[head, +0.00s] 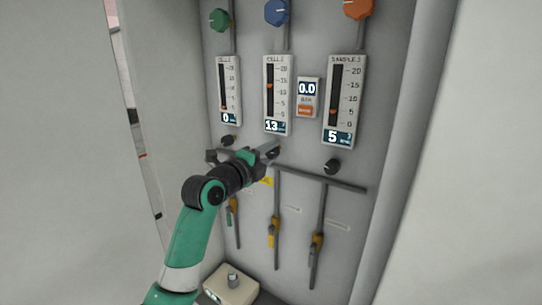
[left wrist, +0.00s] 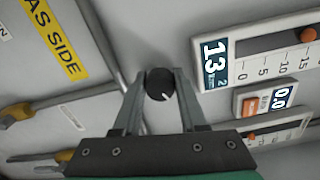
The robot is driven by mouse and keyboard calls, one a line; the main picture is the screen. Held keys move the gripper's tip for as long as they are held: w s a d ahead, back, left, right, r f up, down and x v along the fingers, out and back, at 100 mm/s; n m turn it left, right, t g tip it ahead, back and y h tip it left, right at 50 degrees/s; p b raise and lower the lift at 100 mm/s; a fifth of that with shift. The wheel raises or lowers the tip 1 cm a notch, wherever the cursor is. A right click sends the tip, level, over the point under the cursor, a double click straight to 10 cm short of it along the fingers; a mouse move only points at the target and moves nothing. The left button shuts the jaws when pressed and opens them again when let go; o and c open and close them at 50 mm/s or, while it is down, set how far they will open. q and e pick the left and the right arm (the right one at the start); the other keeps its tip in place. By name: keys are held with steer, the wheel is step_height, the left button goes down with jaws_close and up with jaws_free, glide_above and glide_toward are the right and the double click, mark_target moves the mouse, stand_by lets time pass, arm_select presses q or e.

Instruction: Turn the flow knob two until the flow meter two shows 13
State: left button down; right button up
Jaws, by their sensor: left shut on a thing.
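The flow meter two (head: 277,95) is the middle meter on the panel in the head view, and its display reads 13. In the left wrist view its display (left wrist: 215,64) also reads 13, lying sideways. The black flow knob two (left wrist: 160,84) sits between the two fingers of my left gripper (left wrist: 158,90), which is shut on it. Its white pointer line faces the lower right in that view. My right gripper is not in view.
The left meter (head: 229,90) reads 0 and the right meter (head: 345,100) reads 5, with a black knob (head: 332,167) below it. A small display (head: 307,88) reads 0.0. A beige box (head: 232,284) stands at the bottom.

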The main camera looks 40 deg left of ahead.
arm_select(q)
steer(key=shift+m, duration=1.4)
steer(key=shift+c, duration=2.4)
jaws_free()
